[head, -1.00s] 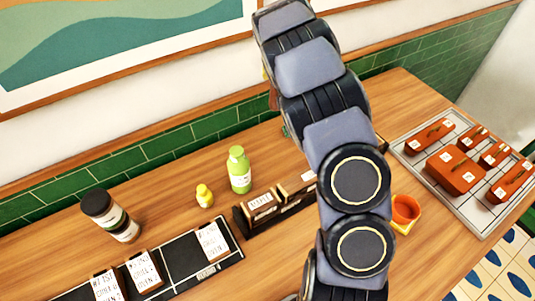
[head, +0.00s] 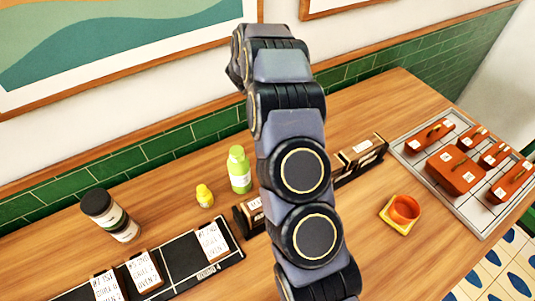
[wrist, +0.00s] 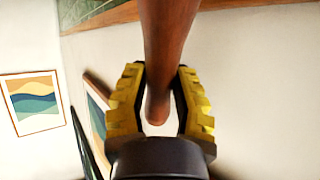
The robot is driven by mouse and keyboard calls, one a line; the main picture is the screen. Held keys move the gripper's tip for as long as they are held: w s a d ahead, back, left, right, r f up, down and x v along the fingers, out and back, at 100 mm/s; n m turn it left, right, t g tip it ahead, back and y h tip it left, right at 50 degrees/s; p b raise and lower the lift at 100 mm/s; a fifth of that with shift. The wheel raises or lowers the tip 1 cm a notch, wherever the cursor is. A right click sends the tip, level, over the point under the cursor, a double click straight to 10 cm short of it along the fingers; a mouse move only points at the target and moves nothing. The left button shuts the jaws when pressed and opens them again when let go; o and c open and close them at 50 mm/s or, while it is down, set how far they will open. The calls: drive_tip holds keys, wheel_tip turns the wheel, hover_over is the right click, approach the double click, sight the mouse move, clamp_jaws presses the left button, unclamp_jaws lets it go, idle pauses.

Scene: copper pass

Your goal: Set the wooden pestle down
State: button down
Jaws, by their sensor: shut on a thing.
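The wooden pestle (wrist: 168,35) is a reddish-brown rod in the wrist view. It runs from the top edge down between the fingers, and its rounded end shows near my palm. My gripper (wrist: 160,82), with yellow ridged fingers, is shut on the pestle. Behind it the wrist view shows wall and framed pictures, so the pestle is held clear of the counter. In the head view my arm hides the gripper, and the pestle cannot be made out there.
A green bottle (head: 239,170), yellow bottle (head: 204,196), dark jar (head: 108,213) and black card rack (head: 183,256) are at left.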

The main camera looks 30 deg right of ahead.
drive_tip(key=shift+a+f+m+h, duration=0.15)
drive_tip(key=shift+a+m+h, duration=0.3)
drive_tip(key=shift+h, duration=0.45)
drive_tip(key=s+a+m+g+h, duration=0.1)
drive_tip(key=s+m+g+h, duration=0.1)
drive_tip(key=s+a+m+g+h, duration=0.1)
drive_tip(key=m+g+h, duration=0.1)
drive_tip(key=shift+s+a+r, duration=0.2)
drive_tip(key=shift+s+a, duration=0.15)
drive_tip(key=shift+a, duration=0.05)
drive_tip(key=s+a+m+g+h, duration=0.3)
drive_tip(key=s+a+g, duration=0.2)
drive_tip(key=s, duration=0.2)
wheel_tip(320, 180, down, 9)
drive_tip(key=shift+w, duration=0.2)
drive_tip(key=shift+a+m, duration=0.1)
drive_tip(key=shift+m, duration=0.15)
drive_tip(key=shift+f, duration=0.45)
drive_tip(key=c, duration=0.9)
unclamp_jaws()
drive_tip(key=shift+c, duration=0.2)
